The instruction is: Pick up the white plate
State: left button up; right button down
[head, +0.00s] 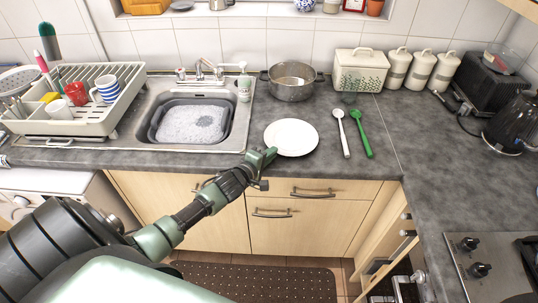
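The white plate (292,137) lies flat on the grey counter to the right of the sink, close to the counter's front edge. My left gripper (267,155) is at the plate's left front rim. Its fingers overlap the rim in the head view. I cannot tell whether they are closed on the rim or only beside it. My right gripper is not in view.
The sink (157,110) holds a grey basin of suds. A metal pot (291,92) stands behind the plate. A white spoon (341,128) and a green spoon (361,128) lie to its right. A dish rack (98,122) stands left.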

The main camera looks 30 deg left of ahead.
pick_arm(q)
grip_shut()
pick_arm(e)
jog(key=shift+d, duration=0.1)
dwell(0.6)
pick_arm(q)
jog(key=shift+s+d+f, duration=0.1)
jog(key=shift+s, duration=0.05)
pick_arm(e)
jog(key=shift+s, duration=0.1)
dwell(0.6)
